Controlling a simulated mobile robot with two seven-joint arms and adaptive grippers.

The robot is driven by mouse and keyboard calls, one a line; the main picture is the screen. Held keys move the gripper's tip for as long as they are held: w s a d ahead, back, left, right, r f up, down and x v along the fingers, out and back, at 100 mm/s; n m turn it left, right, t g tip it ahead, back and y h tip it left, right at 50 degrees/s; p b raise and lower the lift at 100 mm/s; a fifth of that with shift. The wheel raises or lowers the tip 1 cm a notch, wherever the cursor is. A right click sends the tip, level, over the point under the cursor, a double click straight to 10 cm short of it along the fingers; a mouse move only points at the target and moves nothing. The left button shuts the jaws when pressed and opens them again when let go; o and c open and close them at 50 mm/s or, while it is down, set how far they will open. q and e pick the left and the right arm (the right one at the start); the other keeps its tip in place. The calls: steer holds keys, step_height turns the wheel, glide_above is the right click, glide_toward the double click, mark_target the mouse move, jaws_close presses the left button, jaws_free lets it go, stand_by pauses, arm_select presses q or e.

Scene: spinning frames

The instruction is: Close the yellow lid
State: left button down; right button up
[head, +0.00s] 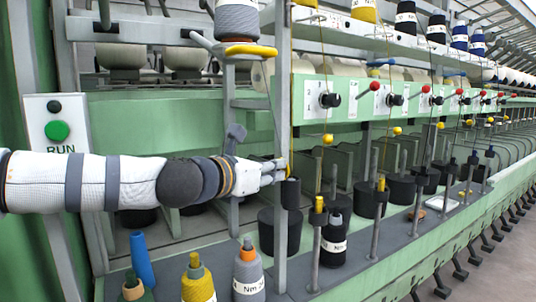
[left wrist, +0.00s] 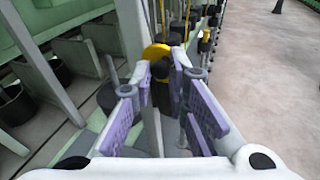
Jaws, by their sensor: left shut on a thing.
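A rounded yellow piece (left wrist: 155,52), which looks like the yellow lid, shows in the left wrist view at the fingertips of my left gripper (left wrist: 161,80). A dark knob-like part (left wrist: 161,71) sits just below the yellow piece, between the fingertips. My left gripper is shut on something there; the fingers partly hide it. In the head view my left gripper (head: 281,169) reaches in from the left to the upright grey post (head: 283,110). The post and fingers hide most of what it holds. My right gripper is in neither view.
A yellow disc (head: 250,50) sits under a grey spool above the arm. Thread cones (head: 249,274) stand below it. Black cylinders (head: 280,232) and thin posts line the machine to the right. A RUN button panel (head: 58,132) is at left. Floor is clear at far right.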

arm_select(q)
steer(key=shift+w+d+r+m+g+y+p, duration=0.3)
steer(key=shift+d+r+m+g+y+p, duration=0.15)
steer(key=shift+g+y, duration=0.4)
steer(key=shift+w+d+r+m+g+y+p, duration=0.3)
steer(key=shift+r+g+y+p, duration=0.2)
steer(key=shift+g+y, duration=0.35)
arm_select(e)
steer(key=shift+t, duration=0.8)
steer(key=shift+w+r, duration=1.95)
arm_select(q)
steer(key=c, duration=1.6)
jaws_free()
steer(key=shift+f, duration=0.1)
steer(key=shift+o, duration=0.2)
steer(key=v, duration=0.7)
